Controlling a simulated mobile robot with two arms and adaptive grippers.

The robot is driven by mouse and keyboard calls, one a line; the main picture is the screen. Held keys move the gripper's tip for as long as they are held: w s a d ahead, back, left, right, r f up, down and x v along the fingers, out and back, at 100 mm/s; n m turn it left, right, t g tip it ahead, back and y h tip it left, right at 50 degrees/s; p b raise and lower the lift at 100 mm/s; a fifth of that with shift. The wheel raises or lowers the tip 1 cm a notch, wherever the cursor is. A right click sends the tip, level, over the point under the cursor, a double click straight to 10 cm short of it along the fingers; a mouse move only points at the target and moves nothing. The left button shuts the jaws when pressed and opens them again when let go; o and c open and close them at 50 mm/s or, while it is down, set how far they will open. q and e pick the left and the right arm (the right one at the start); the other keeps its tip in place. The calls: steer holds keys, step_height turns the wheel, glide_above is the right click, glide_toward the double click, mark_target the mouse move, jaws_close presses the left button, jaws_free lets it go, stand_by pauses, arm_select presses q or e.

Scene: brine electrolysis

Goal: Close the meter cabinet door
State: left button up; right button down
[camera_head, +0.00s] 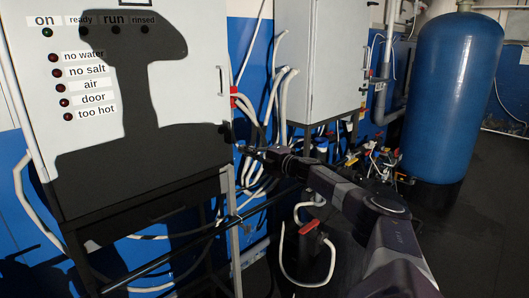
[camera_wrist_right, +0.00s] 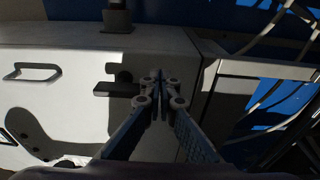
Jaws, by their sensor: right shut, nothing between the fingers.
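A light grey cabinet (camera_head: 185,95) with labelled indicator lamps fills the left of the head view; no label names it as the meter cabinet. Its front has a handle (camera_head: 221,80) near the right edge. My right gripper (camera_head: 242,149) is at the cabinet's lower right edge, with its fingers together and empty. In the right wrist view the shut fingertips (camera_wrist_right: 158,80) are in front of the pale cabinet face (camera_wrist_right: 75,100), which has a handle (camera_wrist_right: 38,72) at left. I cannot tell whether they touch it. No clear door gap shows. My left gripper is out of view.
A second grey cabinet (camera_head: 310,60) stands behind to the right, with white hoses (camera_head: 284,90) between the two. A large blue tank (camera_head: 452,95) stands at the far right. A red-handled valve (camera_head: 309,227) and pipes are below my right arm. Dark floor lies at right.

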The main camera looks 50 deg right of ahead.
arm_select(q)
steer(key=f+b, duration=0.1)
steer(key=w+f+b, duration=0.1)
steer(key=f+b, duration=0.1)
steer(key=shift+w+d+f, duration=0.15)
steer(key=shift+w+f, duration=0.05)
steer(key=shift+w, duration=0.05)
arm_select(e)
steer(key=s+d+f, duration=0.1)
steer(key=s+d, duration=0.1)
steer(key=d, duration=0.4)
steer(key=shift+d, duration=0.25)
steer(key=shift+a, duration=0.1)
